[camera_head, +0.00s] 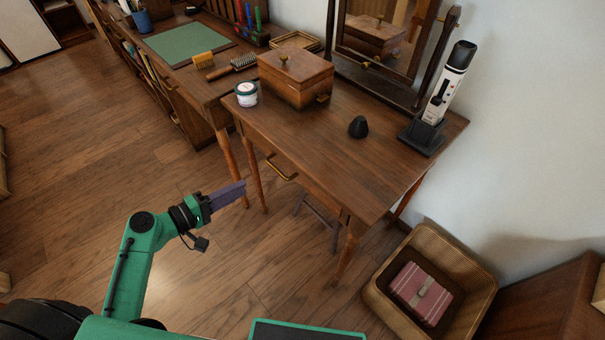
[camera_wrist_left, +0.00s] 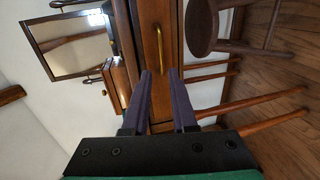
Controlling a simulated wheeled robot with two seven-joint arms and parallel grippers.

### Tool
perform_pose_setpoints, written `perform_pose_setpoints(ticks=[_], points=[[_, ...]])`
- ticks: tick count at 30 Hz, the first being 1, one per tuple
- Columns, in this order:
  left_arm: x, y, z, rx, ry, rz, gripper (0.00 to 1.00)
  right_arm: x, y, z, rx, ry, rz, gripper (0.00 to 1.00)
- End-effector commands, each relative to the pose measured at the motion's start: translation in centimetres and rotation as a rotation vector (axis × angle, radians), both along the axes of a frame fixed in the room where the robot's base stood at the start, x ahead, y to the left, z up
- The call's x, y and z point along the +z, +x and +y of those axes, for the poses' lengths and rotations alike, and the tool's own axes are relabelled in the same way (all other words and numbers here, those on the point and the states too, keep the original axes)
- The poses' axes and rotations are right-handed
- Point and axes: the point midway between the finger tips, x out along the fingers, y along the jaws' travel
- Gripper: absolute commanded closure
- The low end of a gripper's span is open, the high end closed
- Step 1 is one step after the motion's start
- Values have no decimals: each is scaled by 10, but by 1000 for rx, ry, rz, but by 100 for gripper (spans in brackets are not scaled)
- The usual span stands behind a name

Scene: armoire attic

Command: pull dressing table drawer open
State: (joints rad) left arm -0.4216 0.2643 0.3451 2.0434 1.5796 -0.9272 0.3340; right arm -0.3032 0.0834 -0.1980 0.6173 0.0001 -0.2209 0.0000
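The dressing table (camera_head: 375,165) is dark brown wood on thin legs. Its drawer carries a curved brass handle (camera_head: 281,170) on the front edge facing me. In the left wrist view the brass handle (camera_wrist_left: 158,40) stands out from the drawer front (camera_wrist_left: 147,18), just beyond the fingertips. The drawer looks shut. My left gripper (camera_head: 241,188) is to the left of and below the handle in the head view, apart from it. Its purple fingers (camera_wrist_left: 160,72) are spread with a gap between them, and nothing is between them. My right gripper is not in view.
On the table are a wooden box (camera_head: 297,82), a white jar (camera_head: 246,94), a dark egg-shaped object (camera_head: 358,127), a mirror (camera_head: 385,42) and a white device on a stand (camera_head: 447,90). A stool (camera_wrist_left: 201,24) stands below. A basket (camera_head: 470,262) sits right.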

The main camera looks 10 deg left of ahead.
Motion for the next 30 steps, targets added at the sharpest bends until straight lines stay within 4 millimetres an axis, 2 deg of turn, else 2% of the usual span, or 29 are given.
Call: perform_pose_setpoints(ticks=[5,12,15,19,26,27,29,30], points=[[-5,29,-24,0,-3,-2,74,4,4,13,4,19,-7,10],[-20,78,-65,1,-1,0,74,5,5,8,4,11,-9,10],[-26,93,-76,2,0,1,74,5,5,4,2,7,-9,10],[-29,103,-85,3,2,1,74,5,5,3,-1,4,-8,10],[-30,104,-86,3,4,2,74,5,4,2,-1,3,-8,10],[-30,104,-86,3,4,2,78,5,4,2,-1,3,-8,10],[-29,104,-86,3,4,2,100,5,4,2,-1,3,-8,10],[-30,104,-86,3,4,2,100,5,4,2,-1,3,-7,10]])
